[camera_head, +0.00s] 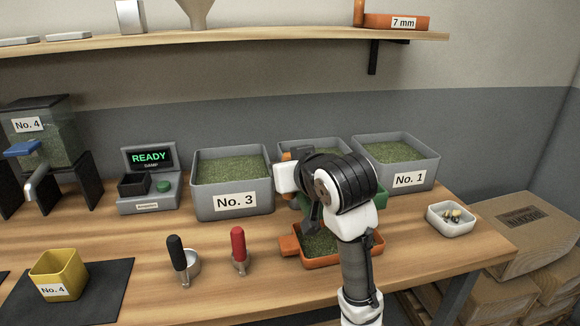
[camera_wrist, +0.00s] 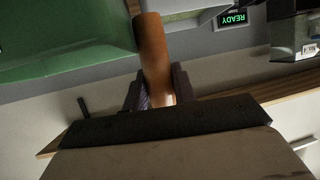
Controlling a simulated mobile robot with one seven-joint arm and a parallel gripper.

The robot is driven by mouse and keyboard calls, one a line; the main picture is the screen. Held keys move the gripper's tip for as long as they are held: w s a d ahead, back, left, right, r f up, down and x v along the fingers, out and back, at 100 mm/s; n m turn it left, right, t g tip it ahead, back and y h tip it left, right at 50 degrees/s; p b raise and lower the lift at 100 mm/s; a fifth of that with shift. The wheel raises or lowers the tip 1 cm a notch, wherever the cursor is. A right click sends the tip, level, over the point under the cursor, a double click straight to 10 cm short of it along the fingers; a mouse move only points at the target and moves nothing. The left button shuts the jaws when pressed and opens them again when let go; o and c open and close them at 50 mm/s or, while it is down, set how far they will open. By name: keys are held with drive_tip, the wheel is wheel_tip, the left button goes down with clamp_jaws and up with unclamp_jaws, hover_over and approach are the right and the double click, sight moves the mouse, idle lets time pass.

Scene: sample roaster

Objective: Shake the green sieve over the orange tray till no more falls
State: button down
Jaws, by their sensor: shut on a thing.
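The green sieve (camera_head: 370,211) is mostly hidden behind my arm in the head view. Its green body fills the upper left of the wrist view (camera_wrist: 60,35). My gripper (camera_wrist: 158,95) is shut on the sieve's brown handle (camera_wrist: 152,50). In the head view my gripper is largely hidden by my own wrist, above the orange tray. The orange tray (camera_head: 290,246) lies on the bench below, with green beans (camera_head: 320,243) in it. The inside of the sieve is not visible, and I cannot tell whether anything is falling.
Grey bins No. 3 (camera_head: 232,203) and No. 1 (camera_head: 409,180) flank another bin behind my arm. A red-handled tool (camera_head: 238,247) and a black-handled one (camera_head: 177,256) stand left of the tray. A white bowl (camera_head: 451,219) is at right. The shelf (camera_head: 240,46) runs above.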

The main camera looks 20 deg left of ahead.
wheel_tip(320, 180, down, 8)
drive_tip(key=a+b, duration=0.1)
drive_tip(key=b, duration=0.4)
drive_tip(key=shift+s+a, duration=0.15)
drive_tip(key=shift+s, duration=0.05)
idle(1.6)
drive_tip(key=shift+w+r, duration=0.1)
idle(0.5)
